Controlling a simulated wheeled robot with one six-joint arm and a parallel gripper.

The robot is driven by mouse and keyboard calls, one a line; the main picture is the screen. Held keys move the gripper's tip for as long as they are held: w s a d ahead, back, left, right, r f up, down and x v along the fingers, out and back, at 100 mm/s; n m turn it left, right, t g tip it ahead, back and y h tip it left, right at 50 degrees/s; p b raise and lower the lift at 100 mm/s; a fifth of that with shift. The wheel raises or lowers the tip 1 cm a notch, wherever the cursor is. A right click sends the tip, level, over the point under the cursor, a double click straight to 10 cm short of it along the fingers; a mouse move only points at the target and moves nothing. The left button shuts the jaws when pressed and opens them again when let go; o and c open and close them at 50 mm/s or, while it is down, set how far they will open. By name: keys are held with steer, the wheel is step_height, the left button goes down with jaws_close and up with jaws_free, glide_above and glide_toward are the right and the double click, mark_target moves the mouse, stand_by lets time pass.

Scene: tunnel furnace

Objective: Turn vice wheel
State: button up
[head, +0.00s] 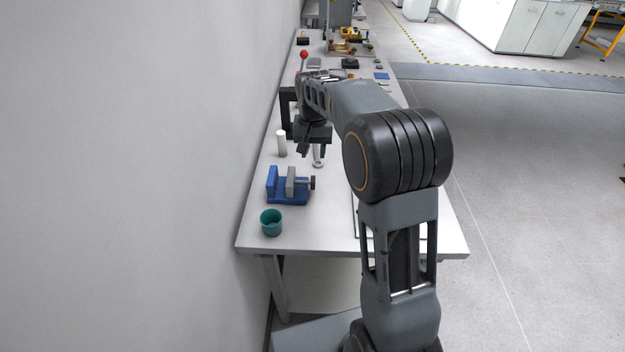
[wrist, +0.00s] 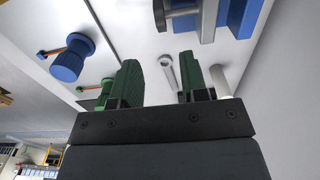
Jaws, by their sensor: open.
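The blue vice (head: 288,188) stands on the bench near its close end, with grey jaws and a dark wheel (head: 313,183) on its right side. In the wrist view, part of the vice (wrist: 236,18) shows at the top, with the wheel (wrist: 160,15) on its left. My gripper (head: 311,150) is above the bench, beyond the vice in the head view, and apart from the wheel. In the wrist view its two green-padded fingers (wrist: 162,82) are spread with nothing held between them. The vice is partly cut off there.
A metal wrench (head: 318,160) lies on the bench below my gripper. A white cylinder (head: 281,144) stands by the wall, and a teal cup (head: 271,222) stands before the vice. Blue (wrist: 70,58) and green (wrist: 102,95) handled tools show in the wrist view. The wall (head: 130,180) borders the bench's left.

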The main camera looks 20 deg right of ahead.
mark_target(313, 177)
step_height(313, 177, down, 11)
steer(key=shift+f, duration=0.1)
stand_by(0.3)
jaws_close()
stand_by(0.4)
